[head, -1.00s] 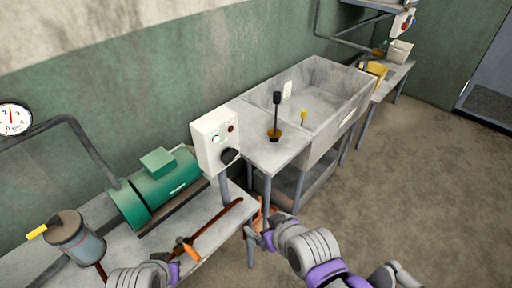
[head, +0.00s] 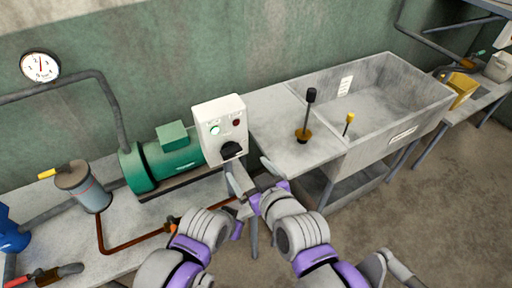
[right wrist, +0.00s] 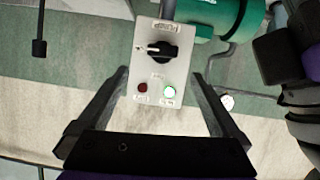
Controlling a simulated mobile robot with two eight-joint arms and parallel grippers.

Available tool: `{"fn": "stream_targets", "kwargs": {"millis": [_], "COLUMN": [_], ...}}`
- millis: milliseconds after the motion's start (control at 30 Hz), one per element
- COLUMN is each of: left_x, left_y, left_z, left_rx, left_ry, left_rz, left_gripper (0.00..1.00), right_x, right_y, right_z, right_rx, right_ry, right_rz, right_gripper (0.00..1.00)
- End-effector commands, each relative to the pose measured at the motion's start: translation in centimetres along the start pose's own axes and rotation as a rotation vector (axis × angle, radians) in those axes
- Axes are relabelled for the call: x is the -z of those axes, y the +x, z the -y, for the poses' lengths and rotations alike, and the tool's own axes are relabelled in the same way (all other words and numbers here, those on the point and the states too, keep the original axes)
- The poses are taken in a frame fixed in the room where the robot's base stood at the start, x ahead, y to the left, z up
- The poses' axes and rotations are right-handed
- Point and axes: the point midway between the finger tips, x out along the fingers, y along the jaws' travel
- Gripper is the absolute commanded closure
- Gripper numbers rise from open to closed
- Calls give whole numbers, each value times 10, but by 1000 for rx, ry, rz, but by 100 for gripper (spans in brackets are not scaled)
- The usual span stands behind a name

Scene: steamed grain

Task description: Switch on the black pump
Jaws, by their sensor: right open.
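The white control box (head: 217,112) stands on a post beside the green pump motor (head: 172,160). Its black rotary knob (head: 232,150) is at the bottom of the front face. My right gripper (head: 250,176) is open and empty just below and in front of the box, apart from the knob. My left gripper (head: 238,226) is low in front of the bench; its fingers are unclear.
A rusty pipe (head: 125,243) and a grey canister (head: 92,195) are on the left bench. A gauge (head: 40,66) is on the wall.

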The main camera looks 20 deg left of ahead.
Motion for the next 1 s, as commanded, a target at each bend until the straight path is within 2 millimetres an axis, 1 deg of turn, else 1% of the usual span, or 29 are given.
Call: {"fn": "stream_targets", "kwargs": {"millis": [33,167,267,700,800,1000], "left_x": [-1,-2,-3,-8,-8,-8], "left_y": [1,1,2,6,6,6], "left_z": [0,0,0,0,0,0], "left_rx": [0,0,0,0,0,0], "left_ry": [0,0,0,0,0,0], "left_rz": [1,1,3,7,7,7], "left_gripper": [100,100,100,100,100,100], "right_x": [1,3,3,3,4,3], "right_y": [1,7,16,87,98,109], "right_z": [3,5,4,5,5,5], "right_rx": [5,8,7,7,6,6], "right_ry": [-3,-5,-6,-5,-5,-6], "right_rz": [-6,-11,-10,-9,-9,-9], "right_gripper": [0,0,0,0,0,0]}}
